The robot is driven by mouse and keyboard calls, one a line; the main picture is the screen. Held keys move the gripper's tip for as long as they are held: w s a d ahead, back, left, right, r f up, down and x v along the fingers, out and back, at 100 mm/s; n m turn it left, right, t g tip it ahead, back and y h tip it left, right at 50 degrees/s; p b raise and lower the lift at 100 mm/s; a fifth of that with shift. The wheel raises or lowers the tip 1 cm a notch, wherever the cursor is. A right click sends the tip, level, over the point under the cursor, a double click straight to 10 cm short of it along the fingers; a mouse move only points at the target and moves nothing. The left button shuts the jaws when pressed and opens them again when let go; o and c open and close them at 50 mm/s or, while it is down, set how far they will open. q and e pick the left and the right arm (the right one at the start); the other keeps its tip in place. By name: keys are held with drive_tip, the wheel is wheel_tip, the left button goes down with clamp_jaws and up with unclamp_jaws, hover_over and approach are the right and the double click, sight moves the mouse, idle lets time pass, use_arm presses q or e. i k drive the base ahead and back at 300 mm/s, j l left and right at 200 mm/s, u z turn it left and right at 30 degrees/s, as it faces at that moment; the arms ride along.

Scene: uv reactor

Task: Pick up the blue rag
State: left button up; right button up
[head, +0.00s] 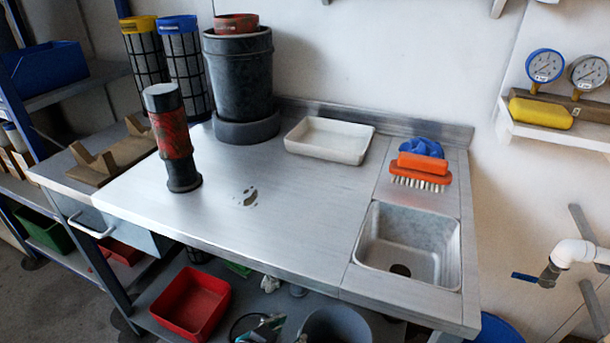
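The blue rag (421,147) is a crumpled cloth at the back right of the steel worktop (290,215), behind the sink. An orange brush (420,172) with pale bristles lies directly in front of it and hides its lower part. My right gripper is not in view.
A sink (410,245) lies in front of the brush. A white tray (330,140) sits left of the rag. A dark red-banded cylinder (172,140) stands upright at the left. The worktop's middle is clear except for a small wet patch (247,196).

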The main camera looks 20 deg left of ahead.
sight(418, 146)
drive_tip(key=k+l+z, duration=0.25)
drive_tip(key=z, duration=0.2)
drive_tip(key=k+l+z, duration=0.2)
drive_tip(key=l+z, duration=0.2)
